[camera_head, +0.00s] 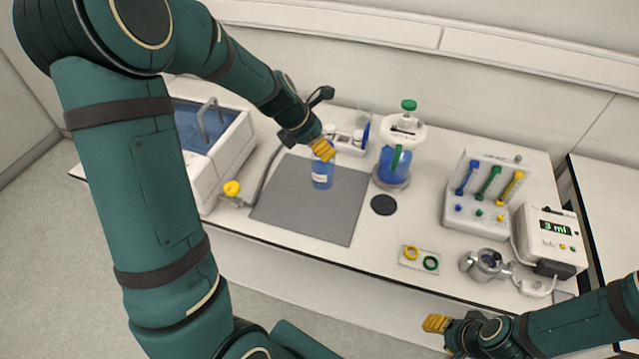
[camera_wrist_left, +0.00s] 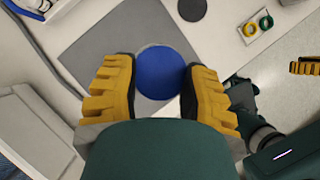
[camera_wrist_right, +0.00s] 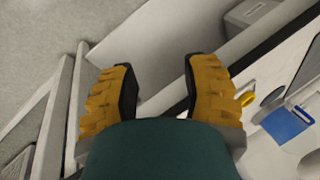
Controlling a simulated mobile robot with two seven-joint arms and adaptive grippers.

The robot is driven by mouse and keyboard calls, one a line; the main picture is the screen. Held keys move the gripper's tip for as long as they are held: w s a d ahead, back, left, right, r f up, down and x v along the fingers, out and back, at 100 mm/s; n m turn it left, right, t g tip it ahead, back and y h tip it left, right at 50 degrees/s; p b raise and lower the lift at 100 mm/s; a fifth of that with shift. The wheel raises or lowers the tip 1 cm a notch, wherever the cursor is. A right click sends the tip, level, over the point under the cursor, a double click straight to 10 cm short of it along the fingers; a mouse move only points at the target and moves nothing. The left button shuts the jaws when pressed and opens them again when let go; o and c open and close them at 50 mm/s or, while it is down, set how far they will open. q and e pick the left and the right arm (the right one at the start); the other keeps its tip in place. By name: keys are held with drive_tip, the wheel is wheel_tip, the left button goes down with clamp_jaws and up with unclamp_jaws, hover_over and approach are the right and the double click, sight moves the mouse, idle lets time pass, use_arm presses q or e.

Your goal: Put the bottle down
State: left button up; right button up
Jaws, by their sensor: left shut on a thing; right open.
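A blue bottle (camera_head: 322,174) with a white label is upright over the grey mat (camera_head: 335,221) on the bench. My left gripper (camera_head: 322,150), with yellow fingers, is shut on the bottle's top. In the left wrist view the bottle's round blue top (camera_wrist_left: 163,73) shows between the two fingers, with the mat behind it. I cannot tell whether the bottle's base touches the mat. My right gripper (camera_head: 437,324) is open and empty in front of the bench's front edge; its parted fingers show in the right wrist view (camera_wrist_right: 158,88).
A white-framed box with a blue window (camera_head: 205,135) stands left of the mat. A blue vessel with a green cap (camera_head: 396,162) stands to the right, near a black disc (camera_head: 383,205). A valve panel (camera_head: 484,195), a display unit (camera_head: 553,240) and a metal vessel (camera_head: 487,264) stand further right.

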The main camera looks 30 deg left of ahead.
sight(321, 174)
use_arm(q)
wheel_tip(321, 174, down, 6)
drive_tip(key=b, duration=0.2)
drive_tip(key=shift+f+b, duration=0.25)
drive_tip(key=shift+b, duration=0.15)
wheel_tip(321, 174, down, 3)
drive_tip(key=shift+f+b, duration=0.2)
drive_tip(key=shift+b, duration=0.55)
drive_tip(key=shift+r, duration=0.1)
drive_tip(key=shift+d, duration=0.1)
drive_tip(key=o, duration=1.1)
drive_tip(key=shift+o, duration=0.2)
